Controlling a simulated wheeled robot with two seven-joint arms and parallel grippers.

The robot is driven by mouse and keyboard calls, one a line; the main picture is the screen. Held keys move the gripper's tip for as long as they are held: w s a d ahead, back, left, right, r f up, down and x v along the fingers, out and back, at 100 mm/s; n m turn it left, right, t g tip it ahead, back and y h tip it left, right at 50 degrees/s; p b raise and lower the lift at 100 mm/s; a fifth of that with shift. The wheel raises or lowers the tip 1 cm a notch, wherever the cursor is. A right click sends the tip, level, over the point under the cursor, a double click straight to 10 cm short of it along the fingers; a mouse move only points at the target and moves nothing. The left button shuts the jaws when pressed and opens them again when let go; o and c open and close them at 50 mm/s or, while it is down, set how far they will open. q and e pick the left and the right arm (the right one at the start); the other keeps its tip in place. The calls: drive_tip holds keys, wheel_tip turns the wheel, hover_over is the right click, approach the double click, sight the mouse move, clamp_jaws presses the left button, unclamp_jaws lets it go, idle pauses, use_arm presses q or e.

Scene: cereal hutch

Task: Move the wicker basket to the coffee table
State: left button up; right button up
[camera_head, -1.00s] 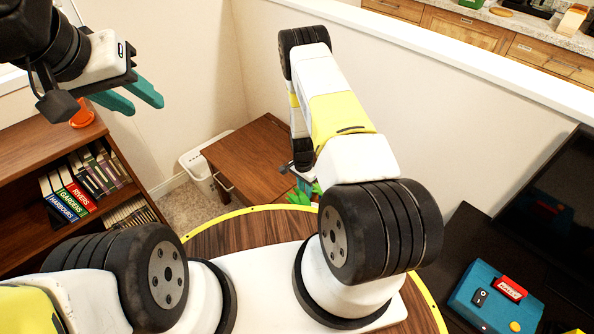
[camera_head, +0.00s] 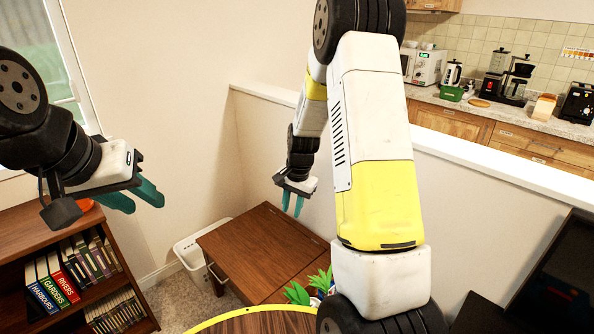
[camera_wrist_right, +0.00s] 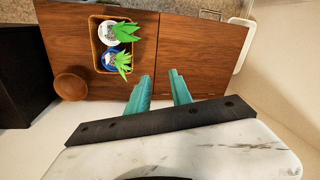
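The wicker basket (camera_wrist_right: 93,45) is tan and rectangular and stands on a brown wooden table (camera_wrist_right: 190,50) in the right wrist view. It holds two green plants in a white pot (camera_wrist_right: 106,32) and a blue pot (camera_wrist_right: 109,60). In the head view the plants (camera_head: 297,293) show at the table's near edge; my right arm hides much there. I cannot tell if this table (camera_head: 262,245) is the coffee table. My right gripper (camera_head: 292,206) is open and empty above the table, apart from the basket. My left gripper (camera_head: 136,197) is open and empty at the left.
A round wooden bowl (camera_wrist_right: 71,83) stands beside the basket. A white bin (camera_head: 190,262) stands on the floor left of the table. A bookshelf (camera_head: 30,235) is at the left, a low white-topped wall (camera_head: 470,160) and a dark screen (camera_head: 560,280) at the right.

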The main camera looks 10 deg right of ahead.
drive_tip(key=s+a+r+n+t, duration=0.1)
drive_tip(key=s+r, duration=0.3)
drive_tip(key=r, duration=0.3)
drive_tip(key=s+r+n+t+y, duration=0.1)
drive_tip(key=s+r+n, duration=0.15)
drive_tip(key=r, duration=0.35)
drive_tip(key=s+a+r+n, duration=0.1)
drive_tip(key=s+r, duration=0.3)
drive_tip(key=r, duration=0.3)
drive_tip(key=s+r+n+t, duration=0.1)
drive_tip(key=s+r+n, duration=0.1)
drive_tip(key=s, duration=0.5)
drive_tip(key=s+r+n+t, duration=0.1)
drive_tip(key=s+r+n, duration=0.1)
drive_tip(key=s+r, duration=0.2)
drive_tip(key=s, duration=0.3)
drive_tip(key=shift+s+r+t, duration=0.3)
drive_tip(key=shift+s+r, duration=0.05)
drive_tip(key=shift+a, duration=0.15)
